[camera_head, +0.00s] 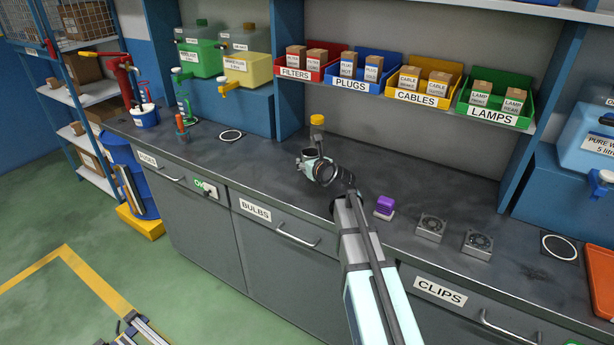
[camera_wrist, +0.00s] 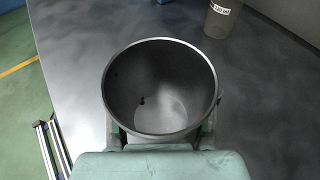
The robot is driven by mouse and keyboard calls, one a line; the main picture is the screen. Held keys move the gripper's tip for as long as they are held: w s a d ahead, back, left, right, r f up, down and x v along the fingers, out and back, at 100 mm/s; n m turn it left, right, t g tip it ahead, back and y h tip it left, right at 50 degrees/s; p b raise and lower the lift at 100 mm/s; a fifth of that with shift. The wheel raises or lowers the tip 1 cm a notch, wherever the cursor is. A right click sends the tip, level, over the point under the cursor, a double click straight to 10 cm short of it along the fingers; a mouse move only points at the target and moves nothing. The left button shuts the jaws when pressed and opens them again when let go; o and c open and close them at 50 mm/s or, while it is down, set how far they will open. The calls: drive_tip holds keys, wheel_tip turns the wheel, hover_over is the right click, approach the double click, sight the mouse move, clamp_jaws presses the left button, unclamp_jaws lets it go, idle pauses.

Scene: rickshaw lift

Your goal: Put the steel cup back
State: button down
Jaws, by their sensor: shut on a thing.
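The steel cup (camera_wrist: 160,88) fills the middle of the wrist view, its round mouth facing the camera. Its grey inside shows a lighter patch at the bottom and a few dark specks; no clear contents can be made out. My gripper (camera_wrist: 163,133) is shut on the cup, with a finger at each side. In the head view my gripper (camera_head: 314,163) is over the middle of the dark counter (camera_head: 270,160), and the cup is partly hidden by it. I cannot tell whether the cup touches the counter.
A yellow-capped container (camera_head: 317,122) stands just behind my gripper. White-ringed marks (camera_head: 231,135) (camera_head: 559,247) are on the counter left and right. Labelled bins (camera_head: 430,88) stand on the shelf.

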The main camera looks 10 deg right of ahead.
sight(307, 181)
drive_tip(key=shift+f, duration=2.75)
drive_tip(key=shift+f, duration=0.1)
drive_tip(key=shift+c, duration=1.9)
unclamp_jaws()
drive_tip(key=b+v, duration=0.1)
drive_tip(key=v, duration=1.1)
